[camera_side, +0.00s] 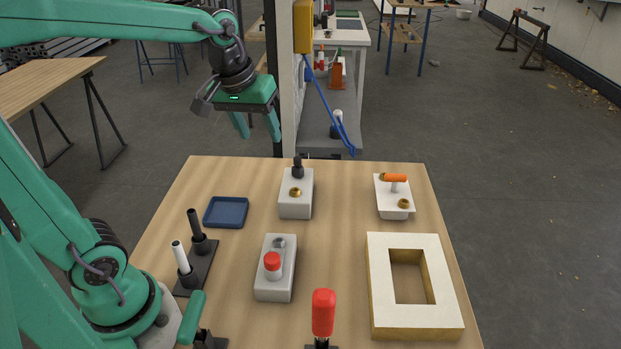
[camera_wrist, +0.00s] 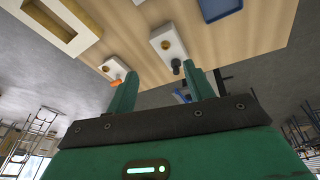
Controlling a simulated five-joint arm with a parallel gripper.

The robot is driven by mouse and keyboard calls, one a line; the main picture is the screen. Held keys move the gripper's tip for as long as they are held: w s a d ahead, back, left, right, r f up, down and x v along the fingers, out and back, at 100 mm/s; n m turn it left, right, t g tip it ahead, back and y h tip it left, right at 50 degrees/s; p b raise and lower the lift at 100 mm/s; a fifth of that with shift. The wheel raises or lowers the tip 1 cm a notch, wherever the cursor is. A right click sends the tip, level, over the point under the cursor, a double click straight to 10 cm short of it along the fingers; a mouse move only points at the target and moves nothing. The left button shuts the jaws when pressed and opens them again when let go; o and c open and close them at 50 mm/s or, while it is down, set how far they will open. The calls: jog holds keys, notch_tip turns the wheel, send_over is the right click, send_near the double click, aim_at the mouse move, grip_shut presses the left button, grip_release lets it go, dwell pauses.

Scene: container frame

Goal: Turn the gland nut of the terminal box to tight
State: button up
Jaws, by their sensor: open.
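The terminal box appears to be the light grey box (camera_side: 295,207) at the back middle of the table, with a brass round part on top. A black gland nut (camera_side: 298,170) stands at its far end; its turn position cannot be told. In the wrist view the box (camera_wrist: 163,34) lies beyond the fingers, and the dark nut (camera_wrist: 177,66) shows just left of the right finger. My gripper (camera_side: 258,134) is open and empty, fingers down, in the air left of the box and apart from it. It also shows in the wrist view (camera_wrist: 162,78).
A white box with an orange lever (camera_side: 395,178) stands to the right. A grey box with a red button (camera_side: 272,263) is nearer. A blue tray (camera_side: 226,212), a black stand with posts, a red handle (camera_side: 323,314) and a hollow frame (camera_side: 379,303) stand around it.

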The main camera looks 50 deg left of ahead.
jog(key=w+a+f+n+g, duration=0.2)
jog(key=w+a+f+n, duration=0.2)
jog(key=w, duration=0.5)
jog(key=n+g, duration=0.1)
jog(key=n, duration=0.3)
send_over(297, 158)
jog(key=f, duration=0.6)
jog(key=shift+s+d+f, duration=0.2)
jog(key=shift+d+f, duration=0.05)
jog(key=shift+f, duration=0.15)
jog(key=shift+w+a+f+n, duration=0.3)
jog(key=shift+w+f, duration=0.05)
jog(key=shift+f, duration=0.15)
jog(key=shift+f, duration=3.9)
jog(key=c, duration=1)
